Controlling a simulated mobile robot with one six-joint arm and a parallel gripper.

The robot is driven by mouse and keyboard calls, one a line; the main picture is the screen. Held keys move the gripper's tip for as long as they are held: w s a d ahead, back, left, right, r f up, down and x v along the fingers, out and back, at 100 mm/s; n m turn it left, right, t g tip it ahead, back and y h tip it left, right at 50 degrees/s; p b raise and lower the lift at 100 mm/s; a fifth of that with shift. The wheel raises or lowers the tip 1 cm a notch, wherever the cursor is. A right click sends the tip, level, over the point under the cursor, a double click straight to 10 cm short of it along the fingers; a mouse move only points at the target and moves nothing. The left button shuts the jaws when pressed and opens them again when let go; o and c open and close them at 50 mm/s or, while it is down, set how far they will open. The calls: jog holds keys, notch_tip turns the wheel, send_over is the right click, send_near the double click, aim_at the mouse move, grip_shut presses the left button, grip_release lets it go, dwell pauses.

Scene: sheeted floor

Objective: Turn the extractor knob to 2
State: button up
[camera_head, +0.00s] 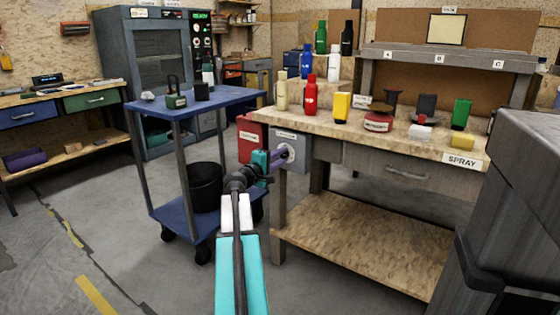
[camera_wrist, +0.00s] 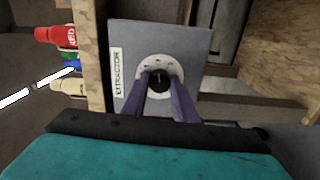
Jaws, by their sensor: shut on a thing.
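The extractor box (camera_head: 300,150) is a grey panel on the left end of the workbench, under its top. In the wrist view the box (camera_wrist: 190,42) carries a white label reading EXTRACTOR (camera_wrist: 117,72). Its round white dial has a black knob (camera_wrist: 160,79) at the centre. My gripper (camera_head: 283,155) reaches the dial from the left. In the wrist view my gripper's two purple fingers (camera_wrist: 160,88) are shut on the knob, one on each side. The dial's numbers are too small to read, and the lower part of the dial is hidden by the fingers.
A red box (camera_head: 250,138) hangs beside the extractor box. A blue cart (camera_head: 215,100) with a black bucket (camera_head: 206,187) stands to the left, close to my arm. Several bottles stand on the workbench top (camera_head: 325,122). A dark grey bin (camera_head: 515,220) is at the right.

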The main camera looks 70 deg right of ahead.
jog(key=shift+w+d+r, duration=0.1)
jog(key=shift+w+r, duration=0.05)
jog(key=o, duration=0.9)
jog(key=shift+o, duration=0.8)
jog(key=p+v, duration=0.3)
jog(key=v, duration=1.1)
